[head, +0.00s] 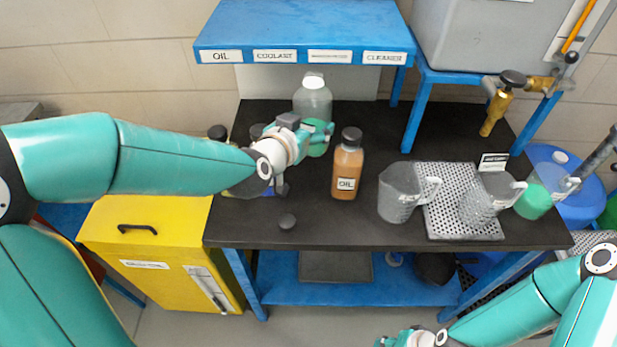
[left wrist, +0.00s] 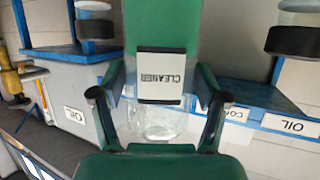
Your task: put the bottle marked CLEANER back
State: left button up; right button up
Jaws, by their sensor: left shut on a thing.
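The CLEANER bottle (head: 313,98) is clear with a white cap and green liquid low down. In the head view it stands upright over the back of the black bench, its label turned away. My left gripper (head: 316,133) is shut around it. In the left wrist view the bottle's label (left wrist: 160,78) reads CLEANER upside down, between my two fingers (left wrist: 158,100). I cannot tell whether its base touches the bench. The blue shelf (head: 305,22) above has a CLEANER sign (head: 384,58) at its right end. My right gripper (head: 405,340) is cut off at the bottom edge.
An OIL bottle (head: 347,172) stands just right of my left gripper. A clear jug (head: 396,196), a perforated tray (head: 464,225) with another jug (head: 487,200), and a vessel of green liquid (head: 535,200) stand farther right. My left arm hides some bottles.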

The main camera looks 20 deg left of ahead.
pick_arm(q)
jog(key=f, duration=1.5)
jog(key=shift+s+a+f, duration=0.1)
jog(key=shift+a+f, duration=0.05)
jog(key=shift+a, duration=0.05)
jog(key=shift+f, duration=0.15)
jog(key=o, duration=1.4)
